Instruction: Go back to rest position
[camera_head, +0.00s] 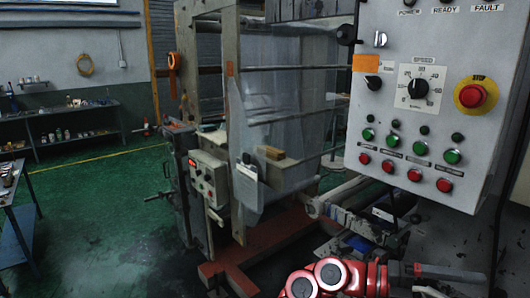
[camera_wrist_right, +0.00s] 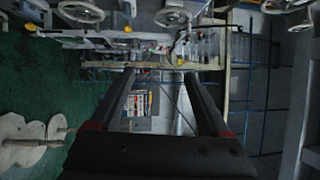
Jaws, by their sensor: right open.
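My right gripper (camera_wrist_right: 159,75) shows in the right wrist view with its two dark fingers apart and nothing between them. In the head view my red and black arm is low at the bottom right, below the control box, and a dark gripper part (camera_head: 452,273) points right. My left gripper is in neither view.
A grey control box (camera_head: 440,30) with a red stop button (camera_head: 472,96), knobs and several green and red buttons hangs close at the right. The film tower (camera_head: 285,85) stands at the centre on a red base. A workbench (camera_head: 75,125) is at the left. Green floor (camera_head: 105,205) is clear at the left.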

